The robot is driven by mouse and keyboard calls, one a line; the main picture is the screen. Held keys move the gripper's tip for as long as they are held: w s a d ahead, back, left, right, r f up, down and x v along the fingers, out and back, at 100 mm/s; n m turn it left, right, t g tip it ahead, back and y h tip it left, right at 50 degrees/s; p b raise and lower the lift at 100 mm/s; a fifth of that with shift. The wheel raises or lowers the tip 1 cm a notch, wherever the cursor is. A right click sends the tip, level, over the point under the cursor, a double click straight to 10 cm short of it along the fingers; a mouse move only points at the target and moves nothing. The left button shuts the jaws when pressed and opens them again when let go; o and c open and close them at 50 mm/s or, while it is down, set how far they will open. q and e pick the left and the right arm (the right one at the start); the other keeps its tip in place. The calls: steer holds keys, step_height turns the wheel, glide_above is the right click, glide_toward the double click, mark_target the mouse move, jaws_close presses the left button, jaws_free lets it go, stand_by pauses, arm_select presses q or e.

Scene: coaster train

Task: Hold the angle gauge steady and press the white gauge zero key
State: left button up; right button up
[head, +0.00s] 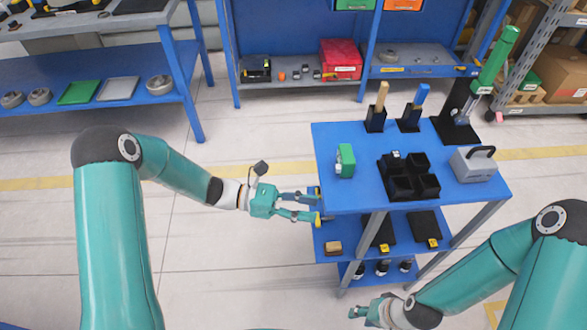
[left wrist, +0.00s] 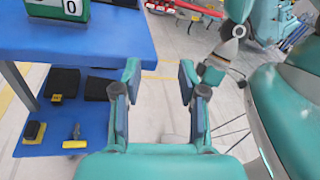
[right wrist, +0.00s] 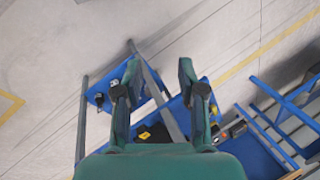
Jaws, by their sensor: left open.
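The angle gauge is a green block (head: 345,160) standing at the left part of the blue cart top. In the left wrist view the gauge (left wrist: 42,9) is cut off at the top left, with a white patch marked 0. I cannot make out the zero key for certain. My left gripper (head: 317,208) is open and empty at the cart's left front corner, in front of the gauge and apart from it; its fingers also show in the left wrist view (left wrist: 160,82). My right gripper (head: 357,312) is low in front of the cart, open and empty in the right wrist view (right wrist: 158,80).
The cart top (head: 410,203) also carries a black divided tray (head: 402,188), a grey box with handle (head: 473,165), two upright-handled tools and a green-topped stand (head: 495,62). Lower shelves hold small items.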

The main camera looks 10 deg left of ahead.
steer(key=shift+w+f+b, duration=0.3)
steer(key=shift+f, duration=0.15)
steer(key=o, duration=0.3)
steer(key=shift+w+d+f, duration=0.1)
steer(key=shift+f, duration=0.1)
steer(key=shift+o, duration=0.7)
steer(key=w+a+r+m+t+y, duration=0.2)
steer(key=w+a+r+m+t, duration=0.3)
steer(key=a+r+m, duration=0.5)
steer(key=w+a+r+m+t+y, duration=0.1)
steer(key=w+a+r+m+t, duration=0.2)
steer(key=w+a+r+m, duration=0.6)
arm_select(q)
steer(key=w+a+r+n+t, duration=0.1)
steer(key=w+a+r+t, duration=0.1)
steer(key=w+a, duration=0.4)
steer(key=shift+w+n+t, duration=0.4)
steer(key=shift+w+t, duration=0.3)
steer(key=shift+t, duration=0.2)
arm_select(e)
steer(key=m+t+h, duration=0.3)
steer(key=m+t, duration=0.1)
steer(key=m, duration=0.8)
glide_toward(344, 151)
steer(key=x, duration=0.8)
steer(key=f+x, duration=0.1)
steer(key=x, duration=0.3)
steer(key=shift+d, duration=0.4)
